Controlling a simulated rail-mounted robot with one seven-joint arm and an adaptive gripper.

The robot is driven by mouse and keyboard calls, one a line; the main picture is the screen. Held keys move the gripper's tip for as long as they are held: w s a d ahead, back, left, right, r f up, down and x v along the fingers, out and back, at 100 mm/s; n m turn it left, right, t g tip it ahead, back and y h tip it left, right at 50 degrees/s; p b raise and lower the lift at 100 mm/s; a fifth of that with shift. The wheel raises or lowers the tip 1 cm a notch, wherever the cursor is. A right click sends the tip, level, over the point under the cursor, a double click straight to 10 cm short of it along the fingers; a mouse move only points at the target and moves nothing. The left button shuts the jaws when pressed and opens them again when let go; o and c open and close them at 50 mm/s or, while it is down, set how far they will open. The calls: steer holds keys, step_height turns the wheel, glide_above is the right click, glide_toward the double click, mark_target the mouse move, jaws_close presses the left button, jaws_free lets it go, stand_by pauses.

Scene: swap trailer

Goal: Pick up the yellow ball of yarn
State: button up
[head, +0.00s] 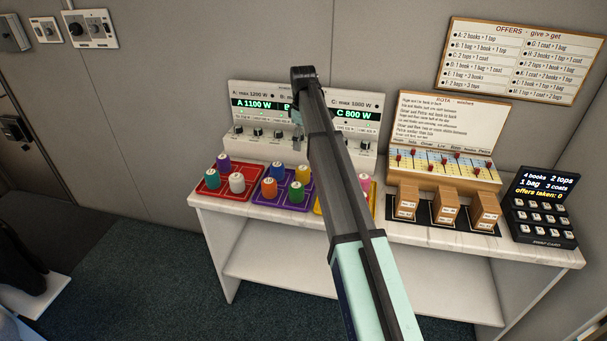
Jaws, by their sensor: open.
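Several small coloured pieces with pale round tops stand on trays on the white counter. The yellow one (303,174) is at the back right of the purple tray (258,198), close to the arm. It looks like a short capped cylinder; I cannot make out yarn. Beside it are a blue piece (277,172), an orange piece (268,190) and a green piece (296,192). My arm reaches up across the middle of the view. My gripper (298,143) seems to hang down beyond the arm's bend, small and partly hidden, above and behind the yellow piece, apart from it.
My arm hides much of a yellow tray (368,216) with a pink piece (365,182). A panel with dials (258,120) stands behind. Wooden blocks (445,206) and a keypad (542,213) are right.

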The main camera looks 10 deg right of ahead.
mark_target(303, 168)
step_height(303, 168, down, 8)
steer(key=shift+f+p, duration=0.25)
steer(key=shift+p, duration=0.65)
steer(key=shift+f+p, duration=1.1)
steer(key=shift+f, duration=1.55)
steer(key=c, duration=1.2)
